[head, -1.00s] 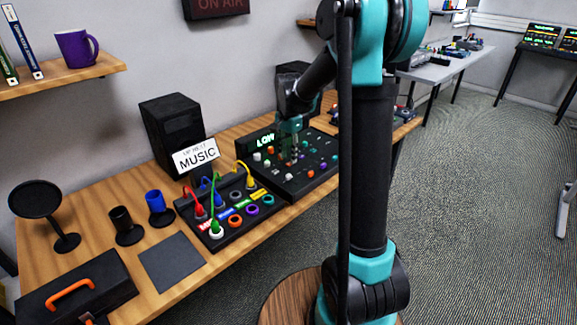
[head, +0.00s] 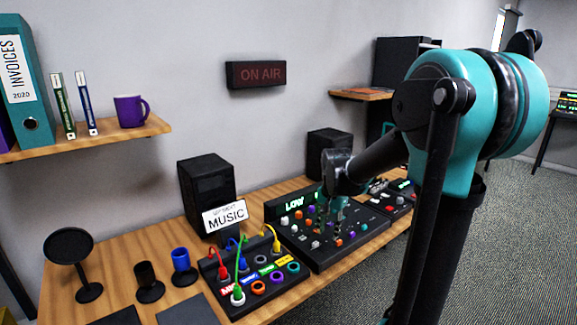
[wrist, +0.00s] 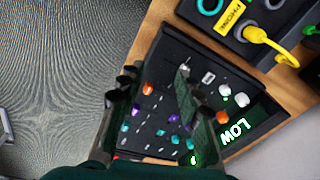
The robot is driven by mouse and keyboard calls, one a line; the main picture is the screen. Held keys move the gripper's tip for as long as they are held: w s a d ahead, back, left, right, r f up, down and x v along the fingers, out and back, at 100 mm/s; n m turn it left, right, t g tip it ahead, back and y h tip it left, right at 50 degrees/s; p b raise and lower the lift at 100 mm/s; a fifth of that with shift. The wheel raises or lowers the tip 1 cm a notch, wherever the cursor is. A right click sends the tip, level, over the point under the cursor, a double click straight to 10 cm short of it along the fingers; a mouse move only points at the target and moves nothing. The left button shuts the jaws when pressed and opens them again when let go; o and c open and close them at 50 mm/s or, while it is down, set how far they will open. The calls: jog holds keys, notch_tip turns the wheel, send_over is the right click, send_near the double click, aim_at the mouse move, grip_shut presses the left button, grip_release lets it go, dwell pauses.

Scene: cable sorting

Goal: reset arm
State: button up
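My arm reaches from the right of the head view over a black mixer panel (head: 322,257) with coloured knobs and a green "LOW" display. My gripper (head: 333,212) hangs above the knobs, partly hidden by its own wrist. In the wrist view my gripper (wrist: 153,82) has its two fingers spread apart with nothing between them. The panel (wrist: 165,75) lies below the fingers, and its "LOW" display (wrist: 233,130) is at the right.
Left of the panel is a patch box (head: 236,309) with red, green, blue and yellow cables. A "MUSIC" sign (head: 225,216), speakers (head: 207,189) and cups (head: 182,262) stand on the wooden table. A shelf (head: 85,141) and an "ON AIR" box (head: 255,74) are above.

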jog(key=s+d+f+n+t, duration=0.1)
jog(key=s+d+f+n, duration=0.1)
jog(key=s, duration=0.7)
jog(key=s+d+f+n+t, duration=0.2)
jog(key=s+f+n, duration=0.3)
jog(key=s, duration=0.4)
jog(key=shift+s+f+n, duration=0.2)
jog(key=shift+f+n, duration=0.1)
jog(key=shift+f, duration=0.4)
